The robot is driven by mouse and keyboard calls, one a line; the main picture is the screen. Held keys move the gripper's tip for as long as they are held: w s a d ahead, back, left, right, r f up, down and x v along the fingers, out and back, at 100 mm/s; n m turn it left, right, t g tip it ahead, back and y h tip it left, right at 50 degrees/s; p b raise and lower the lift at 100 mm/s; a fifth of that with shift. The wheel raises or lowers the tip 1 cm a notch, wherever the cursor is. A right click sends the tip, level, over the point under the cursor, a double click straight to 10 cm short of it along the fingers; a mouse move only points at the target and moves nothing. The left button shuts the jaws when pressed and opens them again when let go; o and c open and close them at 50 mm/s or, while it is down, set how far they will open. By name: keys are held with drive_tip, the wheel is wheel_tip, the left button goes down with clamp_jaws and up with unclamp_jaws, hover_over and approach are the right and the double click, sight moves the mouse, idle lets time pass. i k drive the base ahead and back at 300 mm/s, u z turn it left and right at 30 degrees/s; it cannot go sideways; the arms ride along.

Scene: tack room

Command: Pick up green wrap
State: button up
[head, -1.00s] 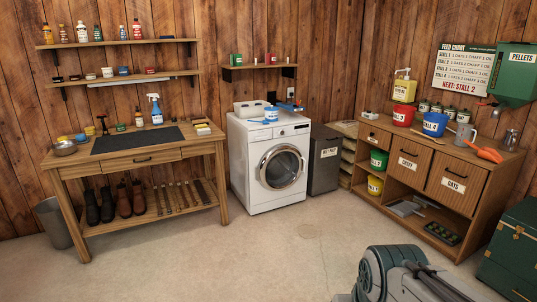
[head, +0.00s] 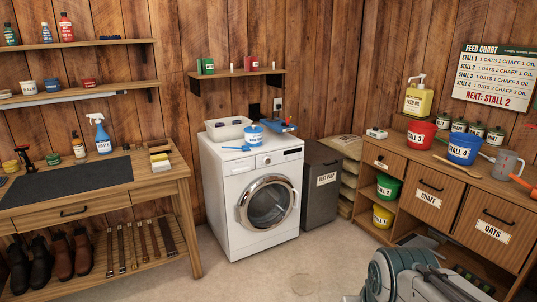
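No item is plainly legible as a green wrap. A small green upright item (head: 206,66) with a white label stands at the left end of the short wall shelf (head: 236,73) above the washing machine; it is too small to tell whether it is a wrap or a box. A green tub (head: 387,187) sits in the open shelf of the right cabinet. My gripper is not in view; only a grey-green part of my own body shows at the lower right.
A workbench (head: 60,205) stands left, a grey bin (head: 320,190) and feed cabinet (head: 429,199) right. The floor before the washing machine is clear.

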sight(206, 65)
drive_tip(key=u, duration=0.1)
drive_tip(key=i, duration=1.8)
drive_tip(key=u, duration=0.5)
drive_tip(key=i, duration=1.65)
drive_tip(key=u, duration=0.25)
